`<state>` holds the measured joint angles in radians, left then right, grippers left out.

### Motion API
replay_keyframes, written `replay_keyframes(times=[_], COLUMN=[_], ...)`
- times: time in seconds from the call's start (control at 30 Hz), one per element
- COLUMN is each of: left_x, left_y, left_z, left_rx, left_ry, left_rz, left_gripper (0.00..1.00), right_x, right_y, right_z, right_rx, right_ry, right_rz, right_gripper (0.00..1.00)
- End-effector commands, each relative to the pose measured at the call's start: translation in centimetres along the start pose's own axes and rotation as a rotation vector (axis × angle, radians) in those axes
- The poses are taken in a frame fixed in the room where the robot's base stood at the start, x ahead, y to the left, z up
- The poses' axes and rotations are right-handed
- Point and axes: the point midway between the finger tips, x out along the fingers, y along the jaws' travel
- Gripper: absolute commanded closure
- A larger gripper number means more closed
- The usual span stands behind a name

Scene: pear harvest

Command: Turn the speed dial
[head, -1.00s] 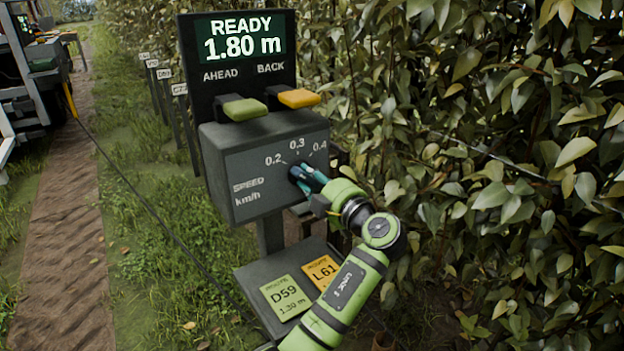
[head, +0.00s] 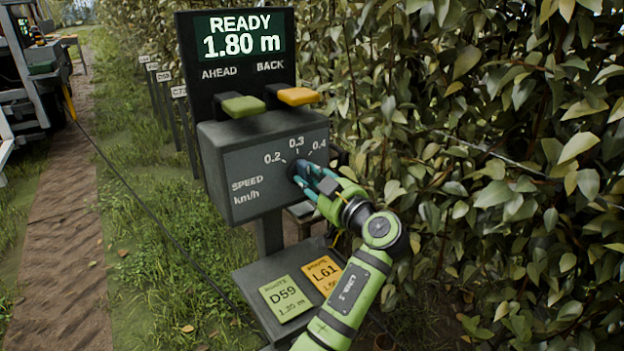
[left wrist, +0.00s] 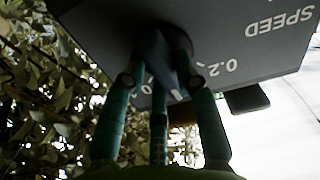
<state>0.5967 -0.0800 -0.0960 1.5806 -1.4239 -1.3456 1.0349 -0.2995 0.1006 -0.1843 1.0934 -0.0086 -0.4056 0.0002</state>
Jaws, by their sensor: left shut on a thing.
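The speed dial (head: 295,170) is a dark knob on the front of the grey control box (head: 238,184), below an arc of numbers 0.2, 0.3 and 0.4. My left gripper (head: 303,176) has teal fingers closed around the knob. In the left wrist view the dark knob (left wrist: 158,55) sits between the fingers, with 0.2 beside it and another number partly covered by a finger. The knob's exact setting is hard to read. My right gripper is not in view.
The display (head: 240,38) reads READY 1.80 m. A green AHEAD lever (head: 243,106) and a yellow BACK lever (head: 298,97) stick out above the dial. Route cards D59 (head: 286,298) and L61 (head: 323,273) lie on a lower shelf. Dense foliage (head: 480,150) crowds the right.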

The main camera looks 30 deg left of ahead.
Motion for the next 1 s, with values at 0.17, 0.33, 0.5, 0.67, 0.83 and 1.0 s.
replay_keyframes(times=[0.17,0.33,0.5,0.67,0.83,1.0], left_x=[0.0,0.0,0.0,0.0,0.0,0.0], left_y=[0.0,-0.1,-0.1,-0.1,-0.2,-0.2], left_z=[0.0,0.0,0.0,0.1,0.1,0.2], left_rx=[0.169,0.331,0.490,0.626,0.743,0.826], left_ry=[0.000,0.000,-0.001,0.000,0.001,0.001], left_rz=[0.000,-0.001,0.000,0.000,0.000,0.000], left_gripper=[1.00,1.00,1.00,1.00,1.00,1.00], right_x=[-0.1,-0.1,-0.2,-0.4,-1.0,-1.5], right_y=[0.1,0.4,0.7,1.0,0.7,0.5], right_z=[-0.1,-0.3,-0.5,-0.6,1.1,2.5], right_rx=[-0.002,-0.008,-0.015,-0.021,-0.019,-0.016], right_ry=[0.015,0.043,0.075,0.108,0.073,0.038], right_rz=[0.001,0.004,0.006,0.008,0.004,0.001], right_gripper=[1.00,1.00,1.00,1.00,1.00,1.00])
